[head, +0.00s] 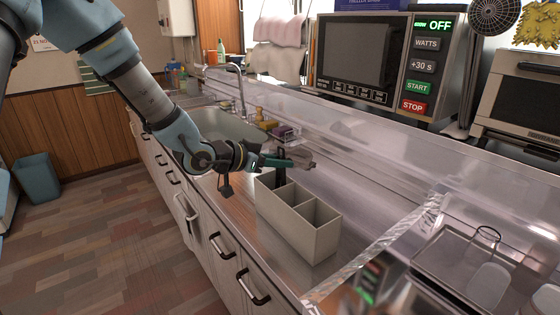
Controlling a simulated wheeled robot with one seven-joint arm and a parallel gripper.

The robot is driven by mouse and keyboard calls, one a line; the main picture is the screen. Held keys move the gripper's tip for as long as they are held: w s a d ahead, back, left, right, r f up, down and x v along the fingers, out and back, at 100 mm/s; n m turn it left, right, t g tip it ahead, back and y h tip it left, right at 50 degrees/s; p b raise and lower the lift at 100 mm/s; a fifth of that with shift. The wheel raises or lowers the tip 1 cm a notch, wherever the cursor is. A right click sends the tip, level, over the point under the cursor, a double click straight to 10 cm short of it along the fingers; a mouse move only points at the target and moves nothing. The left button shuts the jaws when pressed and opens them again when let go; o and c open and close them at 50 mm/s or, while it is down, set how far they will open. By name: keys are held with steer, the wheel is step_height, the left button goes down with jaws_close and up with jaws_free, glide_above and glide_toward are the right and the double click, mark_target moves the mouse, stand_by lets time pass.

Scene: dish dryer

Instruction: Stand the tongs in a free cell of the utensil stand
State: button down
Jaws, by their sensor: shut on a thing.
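My gripper (256,161) is at the end of my arm, over the far left part of the utensil stand. It is shut on the tongs (299,156), which seem to be the teal and grey piece reaching right from the jaws, lying roughly level above the stand. The jaws themselves are small and partly hidden. The utensil stand (298,236) is a light grey box with open cells, upright on the counter. Its near cells look empty. A dark upright shape (280,174) shows at the far cell under the tongs; I cannot tell how deep it sits.
The steel counter (350,237) is clear right of the stand. A clear raised ledge (375,155) runs behind it. The sink (222,127) lies beyond my gripper.

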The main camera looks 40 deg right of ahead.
steer(key=c, duration=0.6)
jaws_free()
steer(key=shift+c, duration=0.2)
steer(key=v, duration=1)
steer(key=shift+a+b, duration=0.35)
steer(key=shift+a, duration=0.05)
steer(key=shift+r, duration=0.1)
